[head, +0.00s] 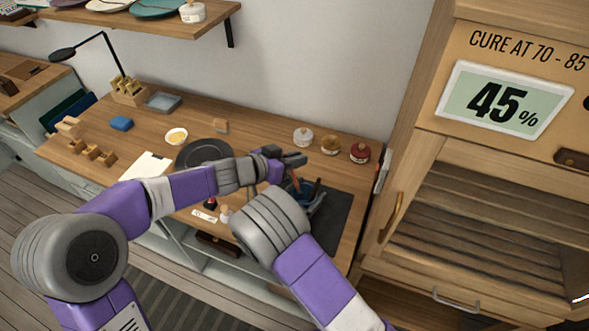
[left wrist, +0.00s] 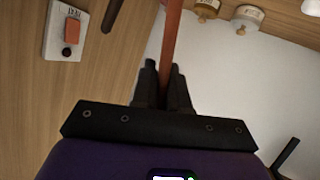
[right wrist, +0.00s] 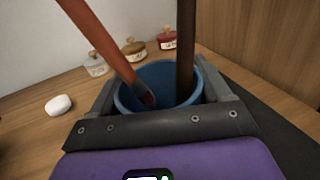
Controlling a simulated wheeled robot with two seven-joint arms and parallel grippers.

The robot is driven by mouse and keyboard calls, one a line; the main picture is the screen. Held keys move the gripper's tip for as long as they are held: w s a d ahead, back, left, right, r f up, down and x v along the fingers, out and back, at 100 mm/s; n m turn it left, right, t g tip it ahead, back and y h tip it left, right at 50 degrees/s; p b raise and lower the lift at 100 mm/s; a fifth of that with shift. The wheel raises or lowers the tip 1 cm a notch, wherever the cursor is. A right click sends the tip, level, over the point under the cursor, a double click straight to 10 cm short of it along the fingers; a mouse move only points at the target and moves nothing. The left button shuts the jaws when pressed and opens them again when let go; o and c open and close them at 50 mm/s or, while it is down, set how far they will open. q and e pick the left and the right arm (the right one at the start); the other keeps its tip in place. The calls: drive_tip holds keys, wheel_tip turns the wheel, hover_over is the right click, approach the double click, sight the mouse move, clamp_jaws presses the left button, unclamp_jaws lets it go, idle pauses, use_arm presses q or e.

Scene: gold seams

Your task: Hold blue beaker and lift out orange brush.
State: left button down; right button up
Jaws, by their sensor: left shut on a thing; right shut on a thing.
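The blue beaker (right wrist: 128,97) stands upright between the two fingers of my right gripper (right wrist: 160,92), which is shut on it; it is mostly hidden in the head view (head: 304,187). The orange brush (right wrist: 97,42) leans to the left in the right wrist view, its dark ferrule end inside the beaker's mouth. A dark brown stick (right wrist: 186,45) also stands in the beaker. My left gripper (left wrist: 164,80) is shut on the orange brush's handle (left wrist: 171,40); in the head view this gripper (head: 290,158) is just above the beaker.
A dark mat (head: 335,222) lies at the table's right end. White (head: 303,138), amber (head: 330,145) and red (head: 360,153) lidded jars stand behind. A black round plate (head: 203,152) lies to the left. A tall wooden cabinet (head: 420,190) stands close on the right.

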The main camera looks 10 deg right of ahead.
use_arm(q)
drive_tip(key=shift+r, duration=2.5)
use_arm(e)
drive_tip(key=o, duration=1.1)
drive_tip(key=v, duration=1.2)
